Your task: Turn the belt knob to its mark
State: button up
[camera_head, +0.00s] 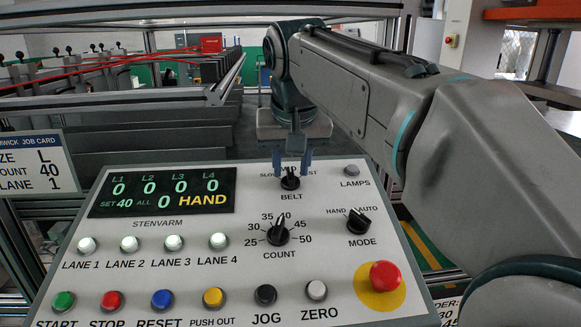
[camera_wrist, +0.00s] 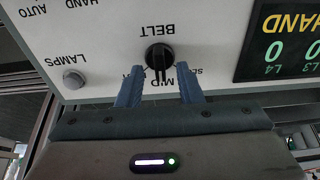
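The black belt knob (camera_head: 290,181) sits at the top of the sloping control panel, above the word BELT. It also shows upside down in the wrist view (camera_wrist: 158,57). Its ridge runs roughly toward the MID label; the exact pointer setting is hard to tell. SLOW and FAST labels are partly hidden by my fingers. My gripper (camera_head: 293,164) is open, its two blue-grey fingers pointing down at the knob. In the wrist view my gripper (camera_wrist: 159,68) has one fingertip on each side of the knob, with a small gap showing on both sides.
The count knob (camera_head: 279,236) is below, the mode knob (camera_head: 358,222) to the lower right, and the lamps button (camera_head: 351,170) to the right. A red stop button (camera_head: 385,276) stands at the lower right. A job card (camera_head: 38,164) hangs left of the panel (camera_head: 170,230).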

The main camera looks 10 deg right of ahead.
jog(key=shift+w+f, duration=0.2)
jog(key=shift+f, duration=0.3)
grip_shut()
jog(key=shift+n, duration=0.4)
jog(key=n, duration=0.4)
jog(key=shift+r+n+y+p, duration=0.1)
jog(key=shift+n+y+p, duration=0.2)
jog(key=shift+p, duration=0.1)
jog(key=shift+n+p, duration=0.35)
jog(key=shift+n, duration=1.95)
jog(key=shift+a, duration=0.1)
